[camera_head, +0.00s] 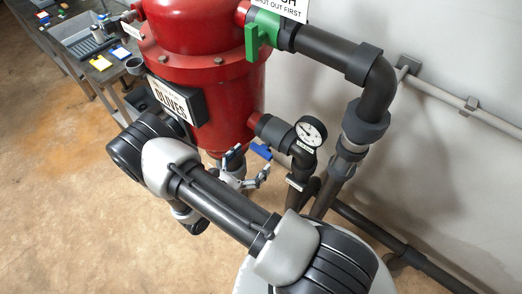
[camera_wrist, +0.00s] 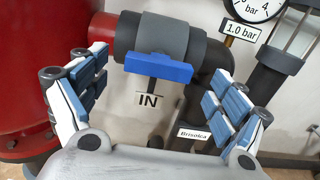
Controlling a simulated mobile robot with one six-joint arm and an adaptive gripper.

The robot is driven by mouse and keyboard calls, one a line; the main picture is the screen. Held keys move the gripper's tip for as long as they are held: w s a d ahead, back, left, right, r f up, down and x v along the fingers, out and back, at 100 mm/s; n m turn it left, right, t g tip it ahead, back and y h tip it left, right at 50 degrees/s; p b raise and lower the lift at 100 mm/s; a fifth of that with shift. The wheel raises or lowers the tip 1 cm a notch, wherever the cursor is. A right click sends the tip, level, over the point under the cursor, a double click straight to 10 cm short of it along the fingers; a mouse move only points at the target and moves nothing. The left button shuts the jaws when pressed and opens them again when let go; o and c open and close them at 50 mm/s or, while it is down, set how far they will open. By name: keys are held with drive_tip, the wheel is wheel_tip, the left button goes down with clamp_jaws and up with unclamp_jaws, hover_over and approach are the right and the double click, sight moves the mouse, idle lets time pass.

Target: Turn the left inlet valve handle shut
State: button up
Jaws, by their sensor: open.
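The blue inlet valve handle (camera_wrist: 158,68) lies lengthwise along a dark grey valve body (camera_wrist: 163,37) between the red tank and a dark pipe elbow. A label reading "IN" (camera_wrist: 148,100) is on the wall side below it. In the head view the blue handle (camera_head: 261,151) shows small, just beyond my gripper (camera_head: 246,172). In the wrist view my gripper (camera_wrist: 157,86) is open, with one finger on each side of the handle's span. Nothing is between the pads that I can see held, and contact with the handle cannot be told.
The red tank (camera_head: 206,85) stands left of the valve. A pressure gauge (camera_head: 311,131) and upright dark pipes stand close on the right. A green valve handle (camera_head: 252,42) sits higher up. A bench (camera_head: 62,22) with trays is at the far left. Floor at left is clear.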

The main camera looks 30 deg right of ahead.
sight(259, 153)
drive_tip(key=x, duration=0.5)
drive_tip(key=c, duration=1.1)
